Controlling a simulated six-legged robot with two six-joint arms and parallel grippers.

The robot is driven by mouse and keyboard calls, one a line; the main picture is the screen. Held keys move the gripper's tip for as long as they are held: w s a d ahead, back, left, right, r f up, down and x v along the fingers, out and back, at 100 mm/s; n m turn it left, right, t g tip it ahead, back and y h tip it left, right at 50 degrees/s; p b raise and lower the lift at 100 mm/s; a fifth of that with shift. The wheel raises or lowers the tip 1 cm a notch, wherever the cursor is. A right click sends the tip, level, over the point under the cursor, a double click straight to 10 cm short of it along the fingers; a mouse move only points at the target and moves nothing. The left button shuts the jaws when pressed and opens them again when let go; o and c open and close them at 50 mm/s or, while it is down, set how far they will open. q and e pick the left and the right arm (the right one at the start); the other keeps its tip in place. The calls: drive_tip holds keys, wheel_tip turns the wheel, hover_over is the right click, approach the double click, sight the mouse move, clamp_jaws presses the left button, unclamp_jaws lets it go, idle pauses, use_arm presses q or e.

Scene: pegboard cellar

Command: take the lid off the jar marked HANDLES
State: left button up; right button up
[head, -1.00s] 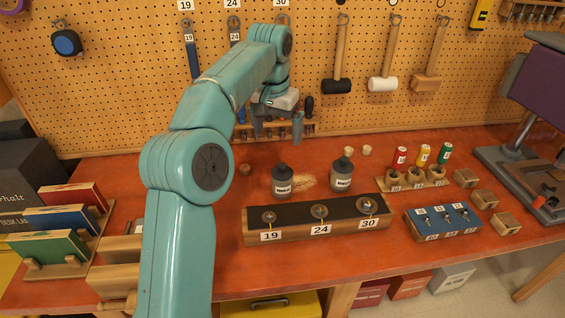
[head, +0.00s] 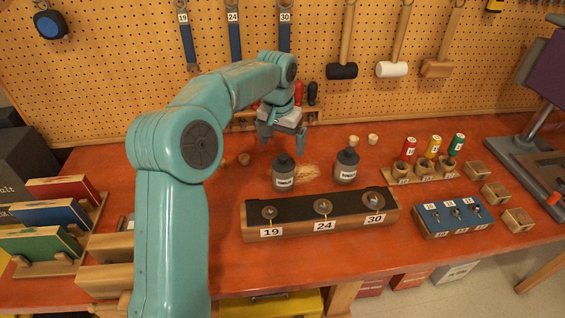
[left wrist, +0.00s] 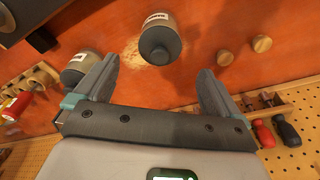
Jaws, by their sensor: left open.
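Two grey jars with dark knobbed lids stand behind the long wooden block. The left jar is in the head view (head: 284,180) and the right jar (head: 346,172) is beside it. Both have white labels too small to read, so I cannot tell which is marked HANDLES. Both lids are on. My left gripper (head: 283,143) is open and empty, just behind and above the left jar. In the left wrist view, the left jar (left wrist: 158,22) lies beyond the gap between the fingers (left wrist: 158,72), and the right jar (left wrist: 75,75) is partly behind one finger. My right gripper is not seen.
A long block (head: 265,233) marked 19, 24, 30 stands in front of the jars. A stand with coloured bottles (head: 430,178) and a blue block (head: 430,232) are at right. Pegboard tools hang behind.

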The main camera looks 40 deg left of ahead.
sight(283, 156)
use_arm(q)
drive_tip(key=f, duration=0.4)
drive_tip(key=w+f+p, duration=0.1)
drive_tip(key=f, duration=0.1)
drive_tip(key=shift+a, duration=0.2)
drive_tip(key=shift+w+f, duration=0.15)
drive_tip(key=shift+w, duration=0.1)
drive_tip(key=shift+d, duration=0.1)
drive_tip(key=shift+s+d+r, duration=0.1)
drive_tip(key=shift+s+r, duration=0.2)
drive_tip(key=shift+c, duration=1.2)
drive_tip(key=shift+s, duration=0.15)
drive_tip(key=c, duration=0.9)
drive_tip(key=shift+c, duration=0.2)
